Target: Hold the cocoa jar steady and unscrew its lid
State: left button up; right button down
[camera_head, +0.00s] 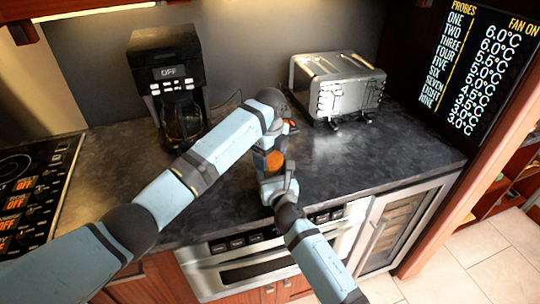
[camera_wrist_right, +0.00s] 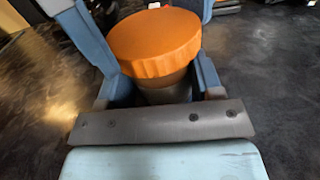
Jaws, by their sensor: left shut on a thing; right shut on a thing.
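The cocoa jar (camera_wrist_right: 165,92) has a wide orange lid with a ridged rim, clear in the right wrist view (camera_wrist_right: 155,40). In the head view the lid (camera_head: 270,160) is a small orange patch above the counter, between my two hands. My right gripper (camera_head: 272,178) comes from the front and is shut on the jar body below the lid; its fingers flank the jar in the wrist view. My left gripper (camera_head: 270,146) reaches down from above and is shut on the lid. Most of the jar body is hidden by the grippers.
A black coffee maker (camera_head: 172,85) stands at the back left and a silver toaster (camera_head: 335,85) at the back right. A cooktop (camera_head: 30,190) is at the far left. The dark counter (camera_head: 400,150) is clear at the right. An oven front (camera_head: 265,265) lies below its edge.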

pick_arm(q)
jog(key=n, duration=1.4)
jog(key=shift+d+n, duration=0.1)
jog(key=shift+n, duration=0.3)
jog(key=n, duration=0.4)
jog(key=shift+n, duration=0.3)
jog(key=n, duration=0.7)
jog(key=shift+r, duration=0.1)
jog(key=o, duration=1)
jog(key=shift+r, duration=0.1)
